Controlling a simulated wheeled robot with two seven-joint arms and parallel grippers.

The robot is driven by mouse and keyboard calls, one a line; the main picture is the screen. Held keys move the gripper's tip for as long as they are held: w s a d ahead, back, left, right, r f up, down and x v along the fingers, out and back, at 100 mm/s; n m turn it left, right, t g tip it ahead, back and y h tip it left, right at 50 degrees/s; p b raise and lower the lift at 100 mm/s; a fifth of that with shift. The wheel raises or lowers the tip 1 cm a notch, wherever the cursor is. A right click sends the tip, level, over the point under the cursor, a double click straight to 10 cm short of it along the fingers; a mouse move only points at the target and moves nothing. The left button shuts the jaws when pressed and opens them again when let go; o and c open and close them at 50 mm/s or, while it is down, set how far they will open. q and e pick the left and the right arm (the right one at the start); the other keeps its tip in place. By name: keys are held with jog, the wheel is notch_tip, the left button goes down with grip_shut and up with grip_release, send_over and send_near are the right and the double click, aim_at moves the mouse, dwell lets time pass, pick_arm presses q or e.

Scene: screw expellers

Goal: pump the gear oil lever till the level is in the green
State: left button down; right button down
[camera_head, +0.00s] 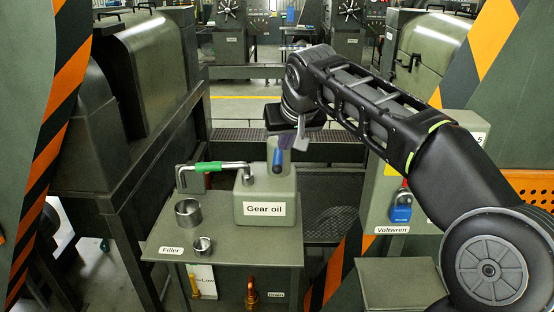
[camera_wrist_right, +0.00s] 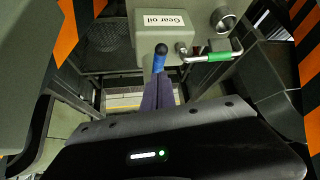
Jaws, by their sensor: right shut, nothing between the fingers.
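The gear oil unit (camera_head: 265,212) is a grey-green box with a "Gear oil" label, standing on a small table. A lever with a blue grip (camera_head: 277,161) shows at its top; the grip also shows in the right wrist view (camera_wrist_right: 160,54). My right gripper (camera_head: 287,141) hangs over the unit from the right, its purple fingers shut and empty. In the wrist view its fingertips (camera_wrist_right: 159,80) lie close to the blue grip; I cannot tell whether they touch it. A bent metal pipe with a green sleeve (camera_head: 208,167) extends left from the unit. My left gripper is out of view.
A white "Low" plate (camera_head: 203,280) shows below, partly hidden. A cabinet with a blue padlock (camera_head: 401,208) stands right. Striped posts flank the space.

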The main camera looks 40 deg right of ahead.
aim_at(281, 167)
jog(key=shift+x, duration=3.5)
notch_tip(281, 167, down, 5)
jog(key=b, duration=0.4)
jog(key=shift+r, duration=0.2)
jog(key=shift+s+r, duration=0.1)
